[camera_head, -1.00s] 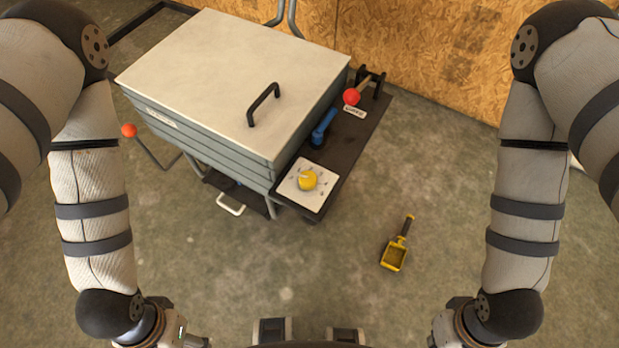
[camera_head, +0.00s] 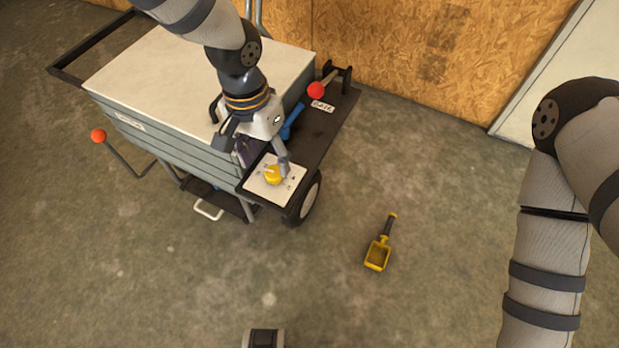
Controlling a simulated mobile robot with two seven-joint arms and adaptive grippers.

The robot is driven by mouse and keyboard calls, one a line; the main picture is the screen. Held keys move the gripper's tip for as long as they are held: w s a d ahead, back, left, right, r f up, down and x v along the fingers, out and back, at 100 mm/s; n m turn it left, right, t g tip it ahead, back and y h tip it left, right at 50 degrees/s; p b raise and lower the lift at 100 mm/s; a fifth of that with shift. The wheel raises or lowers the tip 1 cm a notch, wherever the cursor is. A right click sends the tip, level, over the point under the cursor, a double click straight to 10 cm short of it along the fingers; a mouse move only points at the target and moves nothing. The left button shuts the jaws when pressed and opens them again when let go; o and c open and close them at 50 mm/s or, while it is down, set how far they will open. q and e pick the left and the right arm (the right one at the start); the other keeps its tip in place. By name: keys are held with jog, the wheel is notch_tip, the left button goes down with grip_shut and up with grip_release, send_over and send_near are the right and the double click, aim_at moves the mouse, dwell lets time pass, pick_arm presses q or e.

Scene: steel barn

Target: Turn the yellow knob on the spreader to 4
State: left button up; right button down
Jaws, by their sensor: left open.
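The yellow knob (camera_head: 273,175) sits on a white dial plate (camera_head: 261,187) at the near corner of the spreader's dark side shelf. The marks on the plate are too small to read. The spreader (camera_head: 160,136) is a grey box with a pale lid. My left gripper (camera_head: 268,167) reaches down from above over the spreader, open, with its fingers close around or beside the knob. I cannot tell whether they touch it. My right arm is at the right edge, and its gripper is out of the picture.
A red-balled lever (camera_head: 316,90) by a label reading GATE and a blue handle (camera_head: 292,121) stand on the shelf behind the knob. An orange-balled crank (camera_head: 99,136) juts out left. A yellow scoop (camera_head: 378,253) lies on open concrete floor. A wooden wall is behind.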

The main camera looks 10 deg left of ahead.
aim_at(274, 171)
pick_arm(q)
jog(key=w+r, duration=0.3)
jog(key=shift+y, duration=0.3)
notch_tip(274, 171, down, 12)
jog(key=shift+w+r+b, duration=0.1)
jog(key=shift+r+b, duration=0.1)
jog(key=shift+b, duration=0.55)
pick_arm(e)
jog(key=shift+s+f+g, duration=0.3)
jog(key=shift+s+f, duration=0.6)
jog(key=shift+s, duration=0.15)
pick_arm(q)
jog(key=c, duration=1.2)
